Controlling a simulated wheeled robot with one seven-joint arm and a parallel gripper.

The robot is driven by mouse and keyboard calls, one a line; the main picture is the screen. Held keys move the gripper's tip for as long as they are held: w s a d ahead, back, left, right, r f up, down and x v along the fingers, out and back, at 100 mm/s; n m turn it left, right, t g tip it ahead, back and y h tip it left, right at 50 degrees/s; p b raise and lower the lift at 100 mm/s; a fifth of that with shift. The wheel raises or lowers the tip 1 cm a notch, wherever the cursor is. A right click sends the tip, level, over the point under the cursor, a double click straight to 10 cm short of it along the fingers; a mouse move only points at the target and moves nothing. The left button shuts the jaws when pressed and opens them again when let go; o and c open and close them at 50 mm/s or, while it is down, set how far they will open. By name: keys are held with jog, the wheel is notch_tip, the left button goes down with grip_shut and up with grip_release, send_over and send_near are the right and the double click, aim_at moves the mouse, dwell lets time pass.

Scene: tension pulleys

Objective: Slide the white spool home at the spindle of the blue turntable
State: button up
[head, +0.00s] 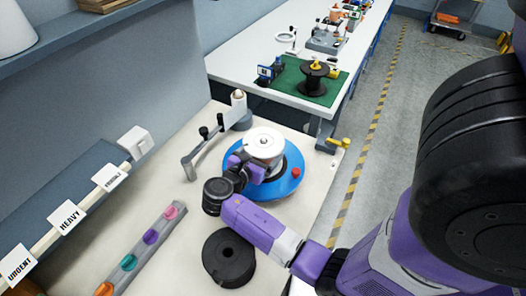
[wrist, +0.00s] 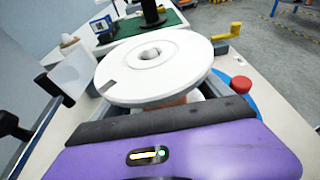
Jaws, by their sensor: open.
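The white spool (head: 265,141) sits over the middle of the blue turntable (head: 287,184), with its wide top flange facing up. In the wrist view the spool (wrist: 130,82) fills the upper middle, and a round hub with a centre hole shows on top. A strip of the turntable (wrist: 256,104) shows at the right in the wrist view.
A red knob (head: 296,172) stands on the turntable's right side. A grey bracket arm (head: 200,155) and a white cone roller (head: 239,108) are behind left. A black spool (head: 228,258) lies in front.

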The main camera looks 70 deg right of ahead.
jog(key=b+v, duration=0.1)
jog(key=v, duration=0.6)
jog(key=shift+w+a+r, duration=0.1)
jog(key=shift+w+a, duration=0.05)
jog(key=shift+a, duration=0.15)
jog(key=shift+a, duration=0.15)
